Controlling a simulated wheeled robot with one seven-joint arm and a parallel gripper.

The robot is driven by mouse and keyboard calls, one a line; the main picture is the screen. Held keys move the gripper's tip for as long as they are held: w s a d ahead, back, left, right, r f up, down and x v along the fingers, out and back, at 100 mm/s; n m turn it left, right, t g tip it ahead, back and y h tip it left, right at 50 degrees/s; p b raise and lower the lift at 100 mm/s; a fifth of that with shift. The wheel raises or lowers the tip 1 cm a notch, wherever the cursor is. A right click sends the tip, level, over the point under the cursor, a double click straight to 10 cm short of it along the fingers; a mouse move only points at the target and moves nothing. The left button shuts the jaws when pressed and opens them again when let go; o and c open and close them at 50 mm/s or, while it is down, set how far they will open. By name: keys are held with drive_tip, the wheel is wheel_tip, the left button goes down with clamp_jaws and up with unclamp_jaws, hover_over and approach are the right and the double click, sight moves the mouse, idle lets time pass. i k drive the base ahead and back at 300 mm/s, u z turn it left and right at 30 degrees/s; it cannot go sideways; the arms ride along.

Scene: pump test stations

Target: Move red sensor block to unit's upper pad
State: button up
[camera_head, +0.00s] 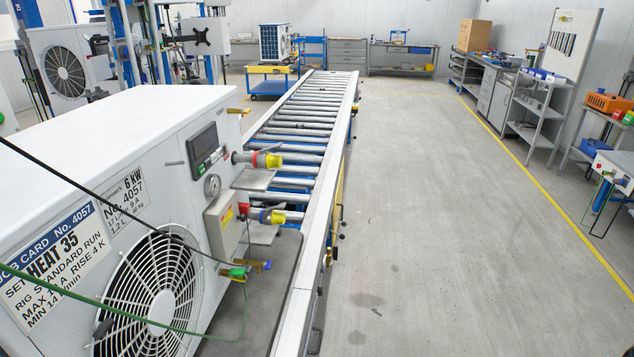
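The unit (120,110) is a large white cabinet with a fan grille (158,290), standing at the left on the conveyor. On its right-hand face, an upper pipe stub with a yellow end (271,160) sits above an upper flat grey plate (253,180). A lower yellow-ended stub (276,217) sits above a lower grey plate (262,234). These plates may be the pads; I cannot tell for sure. The upper plate looks bare. My gripper is not in view.
A grey box (226,225), a gauge (212,185) and a display (204,147) sit on the unit's side. Black and green cables cross in front. The roller conveyor (308,115) runs away behind. Open floor (430,220) lies right; a bench (615,168) stands at the right edge.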

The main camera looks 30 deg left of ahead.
sight(244, 207)
drive_tip(key=u, duration=0.4)
drive_tip(key=i, duration=1.25)
drive_tip(key=u, duration=1.35)
drive_tip(key=i, duration=0.45)
drive_tip(key=u, duration=0.25)
